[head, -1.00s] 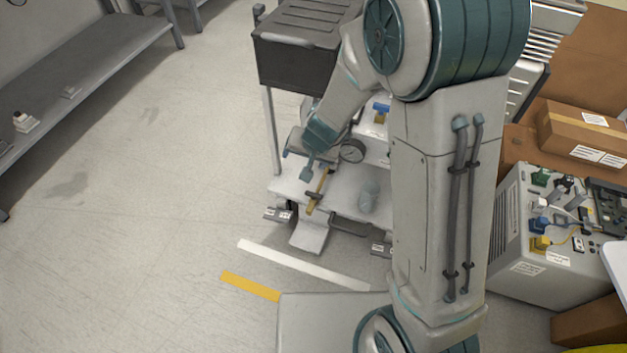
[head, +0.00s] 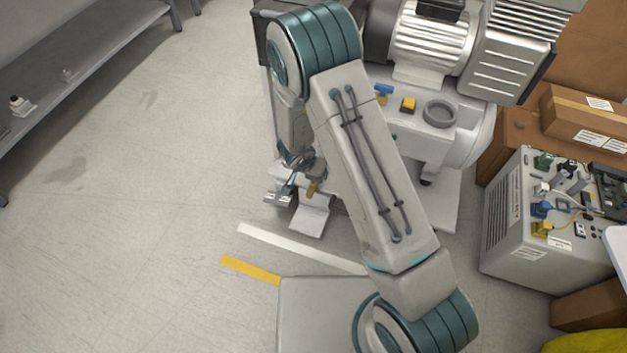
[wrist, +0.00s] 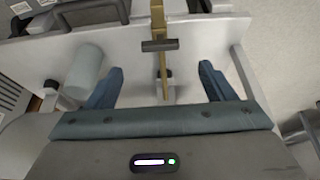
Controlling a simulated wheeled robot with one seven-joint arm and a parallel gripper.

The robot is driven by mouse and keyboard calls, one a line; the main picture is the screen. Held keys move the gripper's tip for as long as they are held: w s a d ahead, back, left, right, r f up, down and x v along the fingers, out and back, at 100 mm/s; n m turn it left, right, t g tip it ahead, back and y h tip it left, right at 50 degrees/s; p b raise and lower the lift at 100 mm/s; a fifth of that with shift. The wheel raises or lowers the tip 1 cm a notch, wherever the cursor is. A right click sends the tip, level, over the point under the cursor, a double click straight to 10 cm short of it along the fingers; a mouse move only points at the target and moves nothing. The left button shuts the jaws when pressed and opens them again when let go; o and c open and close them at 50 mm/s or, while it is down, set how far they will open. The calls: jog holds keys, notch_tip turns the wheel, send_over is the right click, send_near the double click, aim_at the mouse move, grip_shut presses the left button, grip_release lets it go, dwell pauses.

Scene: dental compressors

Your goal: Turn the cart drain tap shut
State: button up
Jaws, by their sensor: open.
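The cart drain tap has a yellow lever (wrist: 158,40) with a dark crosspiece. In the wrist view the lever runs lengthwise between my two open fingers (wrist: 161,76), with clear gaps on both sides. In the head view only the lever's end (head: 312,187) shows, low at the cart's front left, because my arm covers most of that area. My gripper (head: 290,182) is beside it there, its fingers partly hidden. The white cart shelf (wrist: 210,45) lies behind the tap in the wrist view. Whether anything touches the lever cannot be told.
A pale cylinder (wrist: 85,72) stands left of my fingers in the wrist view. A blue tap (head: 383,89), a yellow knob (head: 408,104) and a motor (head: 432,42) are higher on the cart. A grey box with coloured connectors (head: 515,225) stands at right.

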aim_at(314, 179)
jog(key=b+x, duration=0.4)
jog(key=x, duration=0.4)
jog(key=shift+f, duration=0.1)
